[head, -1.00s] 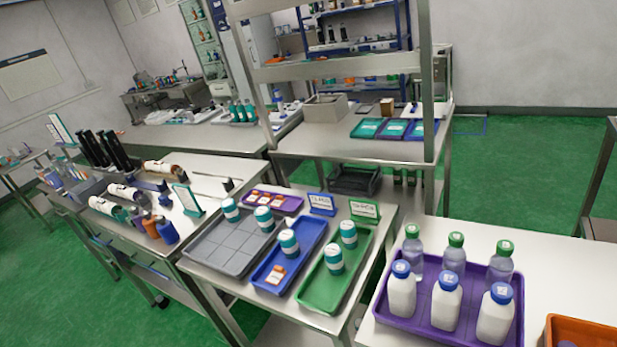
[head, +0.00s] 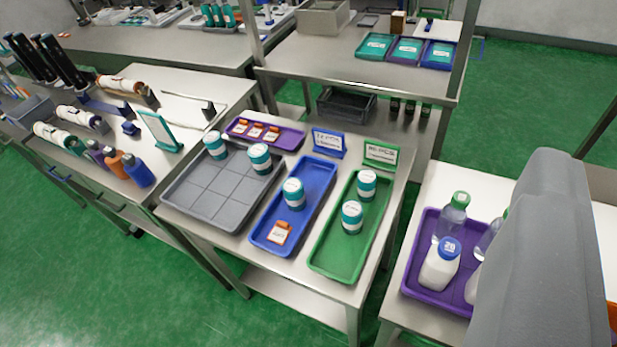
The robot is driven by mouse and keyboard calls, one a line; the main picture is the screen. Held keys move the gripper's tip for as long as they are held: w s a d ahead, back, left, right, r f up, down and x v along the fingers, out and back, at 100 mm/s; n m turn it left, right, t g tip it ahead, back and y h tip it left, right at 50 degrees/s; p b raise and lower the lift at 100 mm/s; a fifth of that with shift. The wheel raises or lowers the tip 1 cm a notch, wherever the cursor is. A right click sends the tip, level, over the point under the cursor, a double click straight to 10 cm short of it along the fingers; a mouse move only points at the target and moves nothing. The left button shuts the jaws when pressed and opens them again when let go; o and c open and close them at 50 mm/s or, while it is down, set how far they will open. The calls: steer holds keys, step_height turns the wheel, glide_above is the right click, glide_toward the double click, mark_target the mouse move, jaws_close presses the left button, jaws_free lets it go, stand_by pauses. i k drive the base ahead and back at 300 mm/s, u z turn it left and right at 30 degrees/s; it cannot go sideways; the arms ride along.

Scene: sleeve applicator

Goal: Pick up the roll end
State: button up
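Three white rolls with printing lie on the left metal table: one at the back (head: 122,84), one in the middle (head: 78,117) and one at the front (head: 56,137). The back roll has a brown end and the front one a teal end. I cannot tell which of them has the roll end, and no loose end shows clearly. A large grey part, likely of my own arm, fills the right side. No gripper fingers show.
A middle table holds a grey gridded tray (head: 203,207), a blue tray (head: 262,238) and a green tray (head: 331,264) with teal-and-white jars. A purple tray (head: 413,284) of bottles stands at right, partly hidden. Several small bottles (head: 138,170) stand at the left table's front edge. Green floor is clear at lower left.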

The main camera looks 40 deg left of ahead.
mark_target(366, 179)
steer(key=u, duration=0.3)
steer(key=i, duration=1)
steer(key=z, duration=0.1)
